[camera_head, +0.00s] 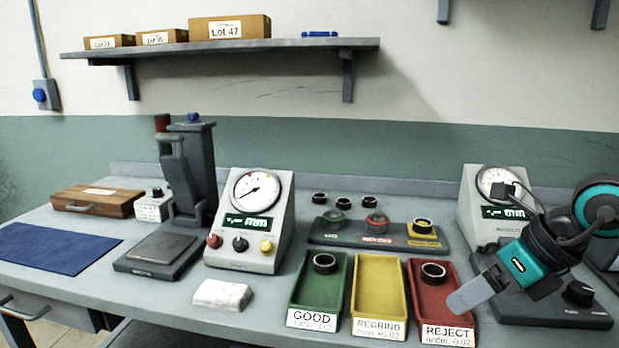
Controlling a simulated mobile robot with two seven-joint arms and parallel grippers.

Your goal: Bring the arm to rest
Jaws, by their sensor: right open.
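My right arm comes in from the right edge, with dark and teal links. Its gripper (472,295) shows as a pale grey finger pointing down and left, in front of the red REJECT tray's right side in the picture. The gripper is open, and I see nothing held in it. The gap between the fingers is not clear from this side. My left gripper is not in view. A dark ring (325,263) lies in the green GOOD tray (305,300). Another ring (433,271) lies in the red REJECT tray (437,300). The yellow REGRIND tray (379,290) looks empty.
A dial gauge (275,230) stands mid-bench, with a second gauge (467,215) behind my right arm. Several rings lie on and behind a dark rack (350,235). A white cloth (222,295), blue mat (55,248) and wooden box (95,202) lie further left.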

